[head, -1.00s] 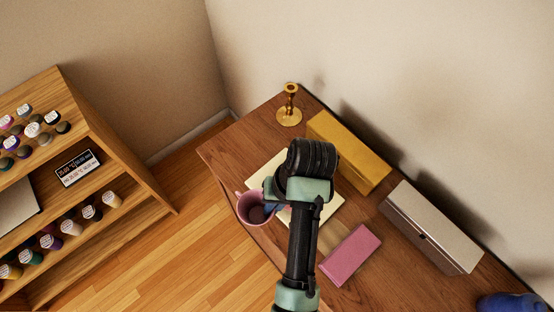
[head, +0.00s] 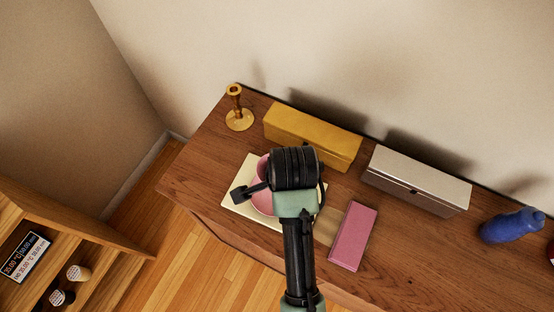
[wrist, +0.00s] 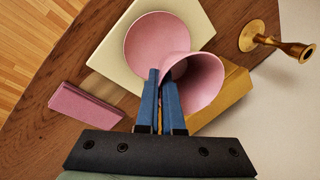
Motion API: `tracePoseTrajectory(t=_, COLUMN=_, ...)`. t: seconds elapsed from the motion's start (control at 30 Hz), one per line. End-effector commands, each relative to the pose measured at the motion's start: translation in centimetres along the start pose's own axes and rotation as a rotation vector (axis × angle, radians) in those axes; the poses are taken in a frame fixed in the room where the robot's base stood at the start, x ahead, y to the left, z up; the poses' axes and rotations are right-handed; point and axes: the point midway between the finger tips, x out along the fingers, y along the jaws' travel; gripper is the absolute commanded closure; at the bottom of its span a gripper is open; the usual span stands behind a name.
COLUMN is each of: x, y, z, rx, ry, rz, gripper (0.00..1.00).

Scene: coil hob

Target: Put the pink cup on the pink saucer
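The pink cup (wrist: 206,82) is in my gripper (wrist: 166,78) in the wrist view; the two blue fingers are close together at the cup's near-left side. The exact grip spot, rim or handle, is unclear. The pink saucer (wrist: 152,42) lies on a cream board (wrist: 112,66), just beyond the fingertips, and the cup overlaps its right edge in this view. In the head view my arm hides the cup or most of it. The pink saucer (head: 262,202) shows partly left of my wrist. I cannot tell the gap between cup and saucer.
A pink box (head: 353,236) lies right of the board. A yellow box (head: 312,136) and a brass candlestick (head: 238,112) stand behind. A grey box (head: 416,181) and a blue bottle (head: 512,225) are farther right. The wooden table's (head: 190,180) left edge is near.

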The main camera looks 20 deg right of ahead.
Motion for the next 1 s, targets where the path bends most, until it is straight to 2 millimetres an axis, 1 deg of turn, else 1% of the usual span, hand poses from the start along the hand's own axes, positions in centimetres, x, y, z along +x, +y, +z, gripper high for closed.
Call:
tracePoseTrajectory(t=0.03, x=1.0, y=0.5, z=0.0, rx=0.003, ry=0.0, rz=0.007, gripper=1.0)
tracePoseTrajectory(t=0.1, x=2.4, y=0.9, z=0.1, rx=0.001, ry=-0.001, rz=0.007, gripper=1.0)
tracePoseTrajectory(t=0.2, x=3.8, y=1.3, z=0.1, rx=0.0, ry=-0.001, rz=0.005, gripper=1.0)
tracePoseTrajectory(t=0.37, x=5.3, y=1.6, z=0.2, rx=-0.001, ry=-0.001, rz=0.004, gripper=1.0)
tracePoseTrajectory(t=0.5, x=7.2, y=2.2, z=0.2, rx=-0.001, ry=-0.002, rz=0.005, gripper=1.0)
tracePoseTrajectory(t=0.57, x=7.9, y=2.4, z=0.2, rx=-0.001, ry=-0.002, rz=0.004, gripper=1.0)
tracePoseTrajectory(t=0.67, x=8.3, y=2.5, z=0.2, rx=-0.001, ry=-0.001, rz=0.002, gripper=1.0)
tracePoseTrajectory(t=0.97, x=8.6, y=2.6, z=0.2, rx=-0.002, ry=-0.001, rz=0.001, gripper=1.0)
tracePoseTrajectory(t=1.0, x=8.6, y=2.6, z=0.2, rx=-0.002, ry=-0.001, rz=0.002, gripper=0.92)
